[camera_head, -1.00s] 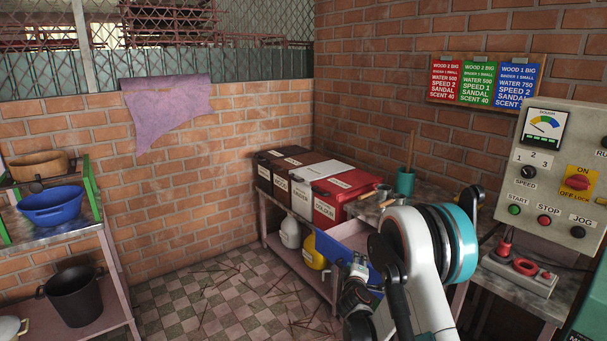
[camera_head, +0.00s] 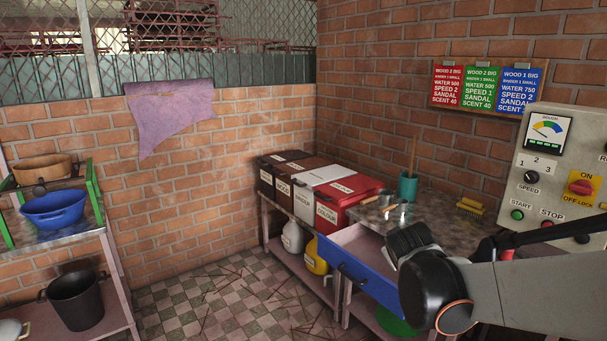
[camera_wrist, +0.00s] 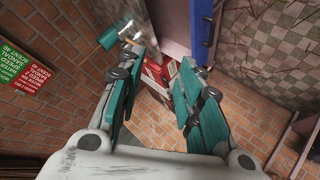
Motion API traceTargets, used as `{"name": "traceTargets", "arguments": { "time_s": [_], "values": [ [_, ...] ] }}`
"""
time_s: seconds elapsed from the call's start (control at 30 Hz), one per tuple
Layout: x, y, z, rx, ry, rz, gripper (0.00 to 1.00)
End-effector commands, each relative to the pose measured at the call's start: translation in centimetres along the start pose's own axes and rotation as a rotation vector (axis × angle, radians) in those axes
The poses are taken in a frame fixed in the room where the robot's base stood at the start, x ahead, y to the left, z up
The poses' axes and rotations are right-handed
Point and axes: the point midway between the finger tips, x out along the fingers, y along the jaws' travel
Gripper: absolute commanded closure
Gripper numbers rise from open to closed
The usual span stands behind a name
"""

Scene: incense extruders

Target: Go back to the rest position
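My gripper (camera_head: 408,240) is at the right of the head view, in front of the counter and over the right side of an open drawer with a blue front (camera_head: 357,277). My arm reaches in from the right edge. In the wrist view, my gripper (camera_wrist: 160,68) has its two teal-padded fingers spread apart. I see nothing held between them. The drawer's blue edge also shows past the fingertips in the wrist view (camera_wrist: 199,35). Part of the drawer is hidden behind my gripper in the head view.
Labelled bins, including a red one (camera_head: 345,197), stand on the counter beside a teal cup (camera_head: 407,187). A control panel (camera_head: 555,170) is at the right. A shelf with a blue basin (camera_head: 55,208) stands at the left. The checkered floor (camera_head: 225,290) between is mostly open.

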Motion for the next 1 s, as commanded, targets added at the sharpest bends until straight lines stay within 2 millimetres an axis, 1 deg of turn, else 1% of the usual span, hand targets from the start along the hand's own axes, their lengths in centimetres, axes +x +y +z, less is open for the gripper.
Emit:
{"name": "traceTargets", "arguments": {
  "time_s": [0.03,0.2,0.27,0.4,0.47,0.6,0.7,0.8,0.9,1.0],
  "values": [
    [-1.7,0.1,0.8,0.026,-0.014,-0.014,0.67],
    [-6.6,-0.2,3.4,0.12,-0.061,-0.069,0.67],
    [-8.3,-0.5,4.5,0.154,-0.079,-0.089,0.67],
    [-12.0,-1.4,7.1,0.229,-0.118,-0.137,0.67],
    [-13.6,-1.9,8.3,0.261,-0.135,-0.158,0.67],
    [-16.9,-3.5,11.1,0.333,-0.174,-0.208,0.67],
    [-19.0,-4.7,13.1,0.382,-0.201,-0.242,0.67],
    [-20.7,-5.8,14.8,0.421,-0.223,-0.272,0.67],
    [-21.7,-6.7,15.9,0.449,-0.239,-0.293,0.67],
    [-22.4,-7.2,16.6,0.466,-0.249,-0.306,0.67]
  ]
}}
